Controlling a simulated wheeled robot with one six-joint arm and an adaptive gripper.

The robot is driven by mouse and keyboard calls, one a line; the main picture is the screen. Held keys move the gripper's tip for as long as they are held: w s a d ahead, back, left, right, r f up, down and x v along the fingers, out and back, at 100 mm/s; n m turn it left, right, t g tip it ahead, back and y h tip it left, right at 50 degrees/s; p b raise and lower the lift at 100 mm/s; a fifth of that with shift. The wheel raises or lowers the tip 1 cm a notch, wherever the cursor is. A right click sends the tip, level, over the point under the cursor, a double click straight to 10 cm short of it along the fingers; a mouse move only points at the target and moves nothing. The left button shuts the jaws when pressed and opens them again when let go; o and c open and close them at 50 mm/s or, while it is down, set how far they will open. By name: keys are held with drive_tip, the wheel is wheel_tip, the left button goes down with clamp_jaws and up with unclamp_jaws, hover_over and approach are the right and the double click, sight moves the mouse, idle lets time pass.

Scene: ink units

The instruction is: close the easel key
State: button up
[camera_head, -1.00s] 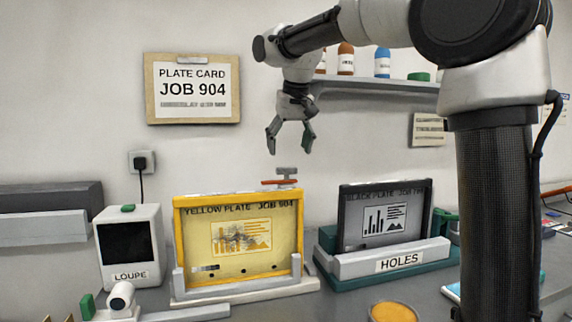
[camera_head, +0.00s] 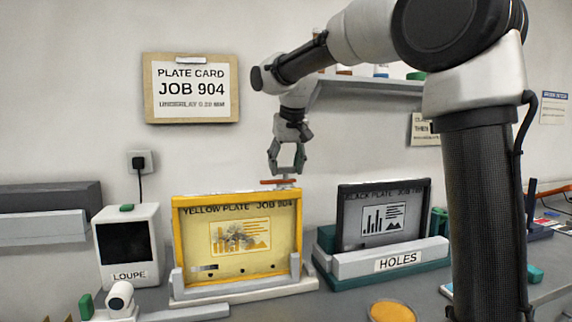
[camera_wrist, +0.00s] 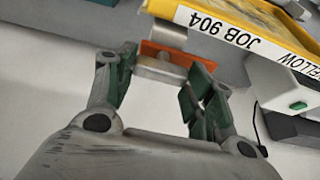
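The easel key is a grey T-shaped handle (camera_wrist: 160,69) with an orange-red bar (camera_head: 280,182), at the top back edge of the yellow plate's easel. The yellow plate (camera_head: 240,265) stands upright, marked JOB 904. My gripper (camera_head: 286,170) is right over the key, pointing down, with its fingers either side of the handle. In the wrist view my gripper (camera_wrist: 160,72) has the grey handle between its fingertips, with the orange-red bar (camera_wrist: 163,52) just beyond. The fingers stand apart by about the handle's width. I cannot tell whether they press on it. In the head view the fingers hide most of the handle.
A black plate (camera_head: 349,222) stands in a holder marked HOLES, to the right. A loupe box (camera_head: 144,217) is to the left. A shelf (camera_head: 345,88) with bottles hangs behind my arm. An orange-topped round tin (camera_head: 391,312) is at the front.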

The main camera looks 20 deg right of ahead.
drive_tip(key=shift+c, duration=1.1)
drive_tip(key=shift+n, duration=0.3)
drive_tip(key=n+y, duration=0.1)
drive_tip(key=n, duration=0.2)
drive_tip(key=shift+d+n+y, duration=0.15)
drive_tip(key=shift+n+y, duration=0.25)
drive_tip(key=n+g+y, duration=0.1)
drive_tip(key=n, duration=0.3)
drive_tip(key=shift+w+n, duration=0.15)
drive_tip(key=shift+n, duration=0.15)
drive_tip(key=n, duration=0.2)
drive_tip(key=n+g+y, duration=0.1)
drive_tip(key=n, duration=0.1)
drive_tip(key=shift+d+g, duration=0.1)
drive_tip(key=shift+g, duration=0.2)
drive_tip(key=shift+w+n+g+y, duration=0.15)
drive_tip(key=shift+n+g, duration=0.3)
drive_tip(key=shift+n, duration=0.75)
drive_tip(key=shift+n+g+y, duration=0.15)
drive_tip(key=shift+n+g, duration=0.3)
drive_tip(key=shift+n, duration=0.75)
